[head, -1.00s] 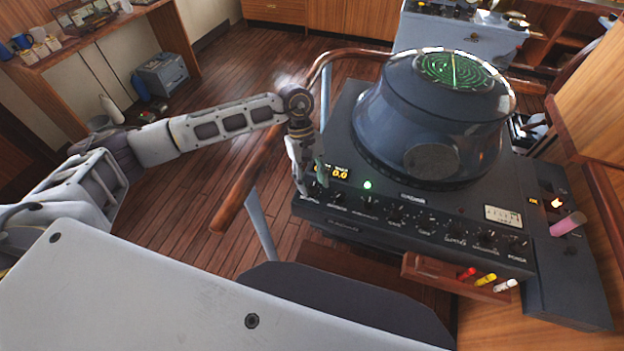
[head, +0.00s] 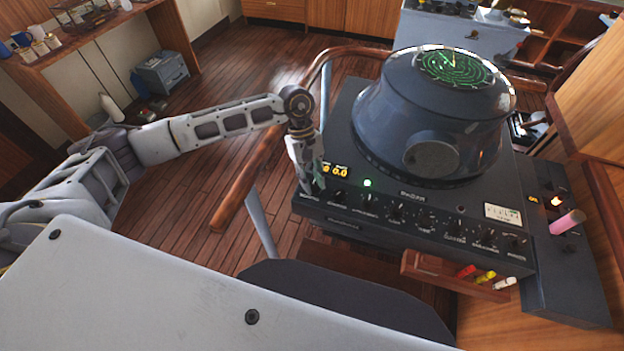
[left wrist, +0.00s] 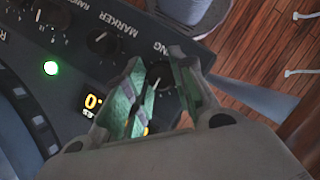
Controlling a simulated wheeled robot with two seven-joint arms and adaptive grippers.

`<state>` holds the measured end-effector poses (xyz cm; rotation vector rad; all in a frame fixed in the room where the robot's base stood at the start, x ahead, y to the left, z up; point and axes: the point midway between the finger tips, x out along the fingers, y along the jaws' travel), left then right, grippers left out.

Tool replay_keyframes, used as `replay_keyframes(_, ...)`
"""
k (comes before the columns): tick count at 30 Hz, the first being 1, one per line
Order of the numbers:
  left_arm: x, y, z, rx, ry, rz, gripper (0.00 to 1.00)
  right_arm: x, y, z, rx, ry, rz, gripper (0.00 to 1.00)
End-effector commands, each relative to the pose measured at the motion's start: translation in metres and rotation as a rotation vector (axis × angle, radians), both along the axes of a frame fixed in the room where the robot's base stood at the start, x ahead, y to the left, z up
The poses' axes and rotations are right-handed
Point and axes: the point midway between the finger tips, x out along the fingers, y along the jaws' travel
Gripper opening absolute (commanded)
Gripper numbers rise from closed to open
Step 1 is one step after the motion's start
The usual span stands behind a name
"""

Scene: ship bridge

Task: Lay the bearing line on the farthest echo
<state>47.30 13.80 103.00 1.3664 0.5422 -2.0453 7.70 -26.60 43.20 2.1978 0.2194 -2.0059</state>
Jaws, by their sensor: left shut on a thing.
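The radar console (head: 420,215) stands at the right, with a hooded round scope on top. Its green screen (head: 455,68) shows rings and a yellow line tilted to the upper left from near the middle; individual echoes are too small to tell apart. My left gripper (head: 312,188) points down at the console's front left corner. In the left wrist view, its fingers (left wrist: 158,72) are on either side of a dark knob (left wrist: 162,88) whose label ends in "NG", and are shut on it. An amber readout (head: 336,171) beside the gripper is partly hidden. My right gripper is not in view.
A row of other knobs (head: 425,219) runs along the front panel, and a green lamp (head: 367,183) glows. A small wooden holder (head: 425,269) carries coloured pens. A wooden handrail (head: 240,195) curves round the console's left side.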

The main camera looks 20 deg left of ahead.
Motion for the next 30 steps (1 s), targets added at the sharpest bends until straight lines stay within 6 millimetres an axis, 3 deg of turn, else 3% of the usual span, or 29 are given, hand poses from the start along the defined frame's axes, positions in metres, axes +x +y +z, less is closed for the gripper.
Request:
replay_keyframes(11,0.0,0.001,-0.001,0.0,-0.002,0.073,0.02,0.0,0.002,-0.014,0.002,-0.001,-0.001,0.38)
replay_keyframes(30,-0.001,0.002,-0.003,-0.001,-0.004,0.368,0.02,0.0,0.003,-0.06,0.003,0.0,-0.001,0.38)
